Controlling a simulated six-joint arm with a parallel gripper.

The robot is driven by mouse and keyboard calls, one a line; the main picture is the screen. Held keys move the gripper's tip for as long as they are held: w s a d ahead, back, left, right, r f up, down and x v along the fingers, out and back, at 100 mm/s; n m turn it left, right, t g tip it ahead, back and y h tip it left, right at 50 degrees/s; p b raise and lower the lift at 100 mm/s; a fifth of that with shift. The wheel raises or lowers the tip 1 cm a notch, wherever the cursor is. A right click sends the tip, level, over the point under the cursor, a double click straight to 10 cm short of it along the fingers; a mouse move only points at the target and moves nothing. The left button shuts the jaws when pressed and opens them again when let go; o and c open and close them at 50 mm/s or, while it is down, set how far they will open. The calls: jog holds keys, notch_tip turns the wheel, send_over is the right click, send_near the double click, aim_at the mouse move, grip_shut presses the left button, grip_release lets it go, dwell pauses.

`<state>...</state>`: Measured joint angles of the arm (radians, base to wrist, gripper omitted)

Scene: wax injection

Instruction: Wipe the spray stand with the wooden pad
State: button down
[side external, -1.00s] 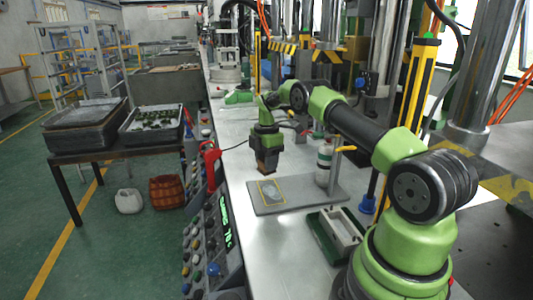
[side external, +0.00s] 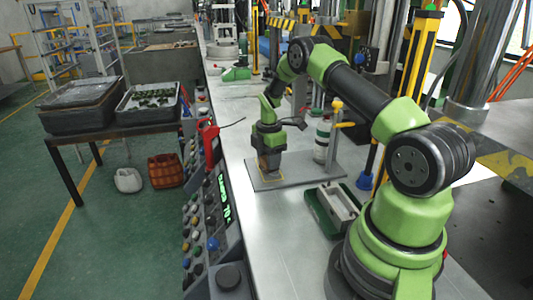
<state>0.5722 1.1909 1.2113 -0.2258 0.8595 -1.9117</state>
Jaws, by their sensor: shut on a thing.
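A white and green spray bottle (side external: 322,141) stands upright at the right side of the plate. My gripper (side external: 269,165) points down at the left part of the plate and is shut on the wooden pad (side external: 270,171). The pad is small and brownish, mostly hidden by the gripper. It is low over the yellow square and looks in contact with the plate, though the contact edge is hard to see.
A green tray with a grey block (side external: 334,208) sits on the bench in front of the plate. A red handheld tool (side external: 207,141) hangs at the bench's left edge, above a control panel (side external: 217,215). Bare bench (side external: 285,225) lies left of the tray.

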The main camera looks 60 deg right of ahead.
aim_at(272, 177)
jog(key=shift+s+a, duration=1.4)
jog(key=shift+w+d, duration=3.05)
jog(key=shift+d, duration=0.1)
notch_tip(272, 177, up, 8)
